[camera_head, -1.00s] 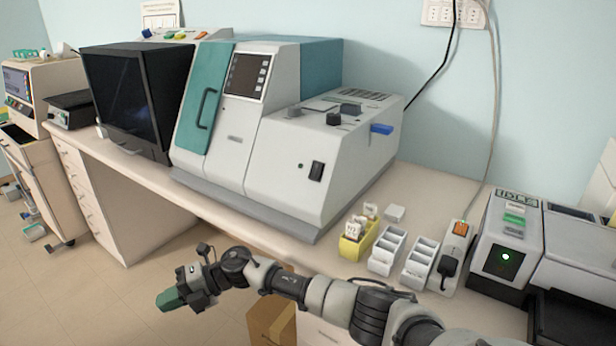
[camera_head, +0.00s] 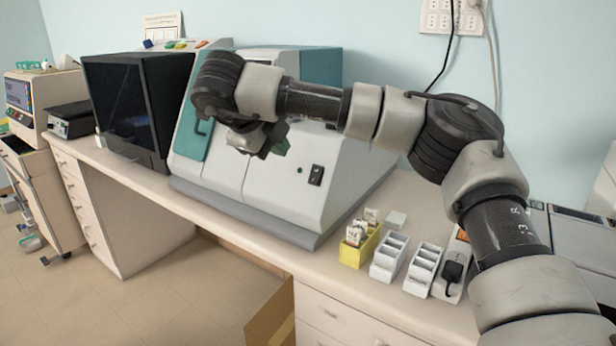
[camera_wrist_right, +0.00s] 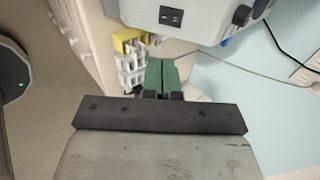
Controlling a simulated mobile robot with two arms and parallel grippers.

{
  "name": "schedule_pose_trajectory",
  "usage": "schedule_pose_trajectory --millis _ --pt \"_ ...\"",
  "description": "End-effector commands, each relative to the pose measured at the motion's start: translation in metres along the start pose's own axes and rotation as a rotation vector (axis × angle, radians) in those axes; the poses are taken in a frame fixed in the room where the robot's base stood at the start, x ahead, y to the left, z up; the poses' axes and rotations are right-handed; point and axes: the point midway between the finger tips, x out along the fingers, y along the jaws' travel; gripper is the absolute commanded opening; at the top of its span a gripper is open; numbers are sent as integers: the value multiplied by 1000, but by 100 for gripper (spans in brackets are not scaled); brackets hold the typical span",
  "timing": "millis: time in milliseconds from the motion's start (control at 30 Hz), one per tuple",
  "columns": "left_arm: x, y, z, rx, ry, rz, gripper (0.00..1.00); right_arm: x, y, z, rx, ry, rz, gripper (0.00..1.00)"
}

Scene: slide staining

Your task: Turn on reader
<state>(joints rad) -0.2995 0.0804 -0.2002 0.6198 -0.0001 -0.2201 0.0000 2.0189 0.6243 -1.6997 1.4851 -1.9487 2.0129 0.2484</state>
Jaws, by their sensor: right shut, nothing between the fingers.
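The reader (camera_head: 265,190), a large white and teal machine, stands on the bench. Its small black rocker switch (camera_head: 316,175) is on the sloping white front, and it also shows at the top of the right wrist view (camera_wrist_right: 171,15). My right gripper (camera_head: 278,142) is in front of the reader, left of and a little above the switch in the head view. Its green fingers (camera_wrist_right: 161,76) are shut together and empty in the wrist view, apart from the switch. My arm hides the reader's upper panel and knobs. My left gripper is not in view.
A yellow box (camera_head: 358,248) with labelled items and white racks (camera_head: 388,258) stand at the bench's front edge, right of the reader. A black-screened unit (camera_head: 125,105) stands left. An open cardboard box (camera_head: 268,310) is below.

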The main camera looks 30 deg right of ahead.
Motion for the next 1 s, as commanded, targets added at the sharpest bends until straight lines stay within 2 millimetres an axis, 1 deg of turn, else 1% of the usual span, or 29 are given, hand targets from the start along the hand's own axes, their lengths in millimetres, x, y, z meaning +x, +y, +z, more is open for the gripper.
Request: schedule_pose_trajectory --millis 233,367,467,567,633,800,1000 --pt "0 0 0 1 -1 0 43 1 1 0 -2 -1 3 0" --pt "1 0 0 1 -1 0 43 9 2 1 -4 1 7 0" --pt "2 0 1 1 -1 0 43 22 3 1 -4 2 9 0" --pt "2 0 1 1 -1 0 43 41 2 0 -3 3 8 0" --pt "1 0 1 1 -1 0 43 56 2 0 -2 4 8 0" --pt "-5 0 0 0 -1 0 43 91 1 0 -2 3 6 0" --pt "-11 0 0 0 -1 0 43 123 -4 0 -3 1 6 0"
